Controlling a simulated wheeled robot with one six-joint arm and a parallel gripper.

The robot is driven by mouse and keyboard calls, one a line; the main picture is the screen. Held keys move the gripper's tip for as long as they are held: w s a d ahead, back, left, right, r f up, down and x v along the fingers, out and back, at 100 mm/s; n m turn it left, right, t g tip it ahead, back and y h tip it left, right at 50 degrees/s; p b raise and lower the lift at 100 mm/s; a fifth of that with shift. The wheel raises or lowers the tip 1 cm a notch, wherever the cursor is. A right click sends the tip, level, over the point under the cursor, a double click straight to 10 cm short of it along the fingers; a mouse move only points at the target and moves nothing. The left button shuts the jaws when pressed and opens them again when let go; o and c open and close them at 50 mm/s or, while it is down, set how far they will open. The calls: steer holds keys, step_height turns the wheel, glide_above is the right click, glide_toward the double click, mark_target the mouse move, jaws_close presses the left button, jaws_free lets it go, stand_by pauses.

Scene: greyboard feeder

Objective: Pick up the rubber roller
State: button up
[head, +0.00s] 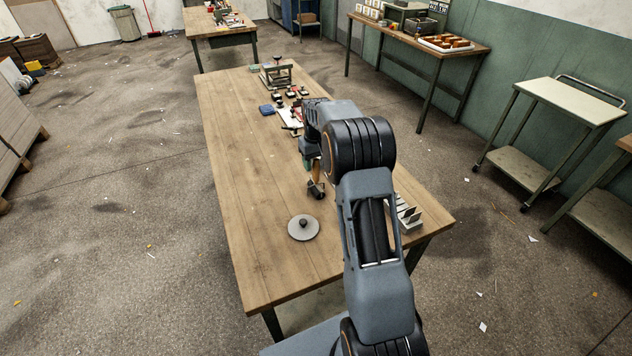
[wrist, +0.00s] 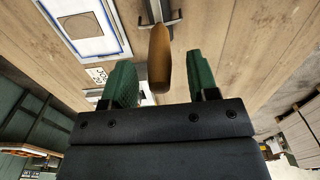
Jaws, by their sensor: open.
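The rubber roller has a brown wooden handle, which in the wrist view (wrist: 160,58) points between my two green fingers. Its metal frame shows beyond, at the top of that view. In the head view the roller's dark end (head: 316,191) shows on the wooden table just below my gripper (head: 309,158), with part of the orange-brown handle above it. My gripper is open, with a finger on either side of the handle and visible gaps to both. My arm hides part of the roller in the head view.
A round grey disc with a knob (head: 303,231) lies on the table (head: 245,165) in front. A pale slotted rack (head: 408,217) stands right of my arm. A blue-bordered sheet (wrist: 85,23) lies beside the roller. The table's left side is clear.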

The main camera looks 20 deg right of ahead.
steer(key=shift+f, duration=0.75)
jaws_close()
steer(key=shift+r, duration=0.1)
